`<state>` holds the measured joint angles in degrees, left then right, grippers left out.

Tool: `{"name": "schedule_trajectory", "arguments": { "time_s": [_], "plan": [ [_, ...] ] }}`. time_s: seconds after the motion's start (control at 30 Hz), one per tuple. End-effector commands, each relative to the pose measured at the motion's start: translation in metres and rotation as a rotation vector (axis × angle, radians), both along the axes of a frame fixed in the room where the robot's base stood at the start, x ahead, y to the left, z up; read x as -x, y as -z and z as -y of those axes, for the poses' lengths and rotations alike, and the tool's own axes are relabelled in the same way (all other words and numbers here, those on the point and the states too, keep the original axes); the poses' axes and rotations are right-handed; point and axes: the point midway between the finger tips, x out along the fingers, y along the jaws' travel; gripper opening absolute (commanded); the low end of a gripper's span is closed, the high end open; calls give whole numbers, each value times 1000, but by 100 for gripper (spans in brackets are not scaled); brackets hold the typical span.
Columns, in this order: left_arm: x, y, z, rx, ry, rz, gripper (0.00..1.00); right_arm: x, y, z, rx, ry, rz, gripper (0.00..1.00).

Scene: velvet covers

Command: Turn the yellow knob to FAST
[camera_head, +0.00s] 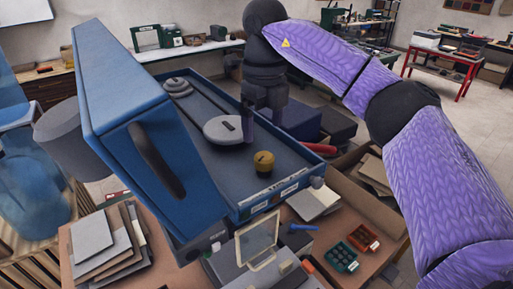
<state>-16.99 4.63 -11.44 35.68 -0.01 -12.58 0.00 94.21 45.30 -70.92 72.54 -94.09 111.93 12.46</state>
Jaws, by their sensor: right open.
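The yellow knob (264,163) stands on the bed of a blue machine (215,168), near its front edge. Its pointer direction is too small to tell. White labels (288,191) sit on the machine's front edge, and I cannot read FAST on them. My right gripper (264,122), dark grey on the purple-covered arm, hangs fingers down over the machine bed, behind the knob in the picture. It is open and apart from the knob. It overlaps the right side of a round grey disc (226,129). My left gripper does not show.
A raised blue housing (130,110) stands left of the bed. Below it are stacked boards (95,240), a clear-framed panel (258,240), a green bin (341,257) and a red bin (363,238). An open cardboard box (375,175) lies at right.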

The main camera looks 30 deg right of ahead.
Motion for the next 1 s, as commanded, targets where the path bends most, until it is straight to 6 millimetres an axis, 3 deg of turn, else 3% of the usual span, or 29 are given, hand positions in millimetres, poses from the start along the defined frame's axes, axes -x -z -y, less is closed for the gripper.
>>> {"name": "schedule_trajectory", "arguments": {
  "time_s": [0.1, 0.3, 0.63, 1.0],
  "plan": [
    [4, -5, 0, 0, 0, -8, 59, 1, 29, 0, -1, 0, -5, 94],
    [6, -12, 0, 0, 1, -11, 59, 1, 65, 0, -1, 0, -2, 94],
    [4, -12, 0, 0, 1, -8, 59, 0, 76, 0, -2, -1, 0, 94],
    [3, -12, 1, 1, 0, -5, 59, 0, 75, 0, -2, 0, 0, 17]
  ]
}}
